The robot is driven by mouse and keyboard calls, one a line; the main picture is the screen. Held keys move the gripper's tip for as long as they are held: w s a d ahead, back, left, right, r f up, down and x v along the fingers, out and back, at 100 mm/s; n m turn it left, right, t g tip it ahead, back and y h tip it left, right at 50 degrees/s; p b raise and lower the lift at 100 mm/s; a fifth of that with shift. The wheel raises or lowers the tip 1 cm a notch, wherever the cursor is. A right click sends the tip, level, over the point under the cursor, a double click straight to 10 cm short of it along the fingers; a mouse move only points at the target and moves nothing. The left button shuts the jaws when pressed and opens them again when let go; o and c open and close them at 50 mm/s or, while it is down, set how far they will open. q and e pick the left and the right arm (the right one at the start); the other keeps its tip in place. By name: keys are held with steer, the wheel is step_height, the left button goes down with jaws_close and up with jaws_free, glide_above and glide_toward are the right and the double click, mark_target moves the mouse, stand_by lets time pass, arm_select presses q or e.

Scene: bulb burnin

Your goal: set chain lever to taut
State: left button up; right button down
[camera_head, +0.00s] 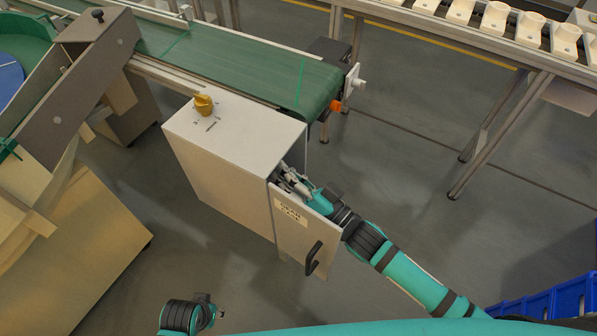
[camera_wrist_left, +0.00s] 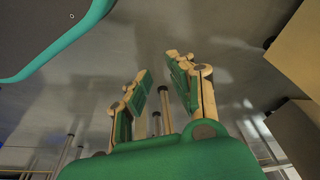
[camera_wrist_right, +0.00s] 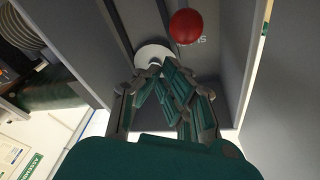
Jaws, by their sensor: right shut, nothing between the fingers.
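In the right wrist view a red ball knob (camera_wrist_right: 185,26), seemingly the end of the chain lever, shows inside a grey cabinet (camera_head: 235,120). The lever's shaft cannot be made out. A white round part (camera_wrist_right: 152,54) sits just beyond my right fingertips, left of the knob. My right gripper (camera_wrist_right: 160,74) is shut and empty, with the red knob beyond it and slightly right, apart in the picture. In the head view my right gripper (camera_head: 290,182) reaches into the cabinet opening, and the lever is hidden there. My left gripper (camera_wrist_left: 160,70) is open and empty, away from the cabinet.
The cabinet door (camera_head: 298,228), with a black handle (camera_head: 314,257), stands open beside my right arm. A yellow knob (camera_head: 203,103) is on the cabinet top. A green conveyor (camera_head: 240,68) runs behind it.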

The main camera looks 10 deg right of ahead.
arm_select(q)
steer(key=shift+w+r, duration=0.2)
steer(key=shift+r, duration=0.5)
arm_select(e)
steer(key=shift+s+a+f, duration=0.2)
steer(key=shift+s+f, duration=0.25)
steer(key=shift+f, duration=0.2)
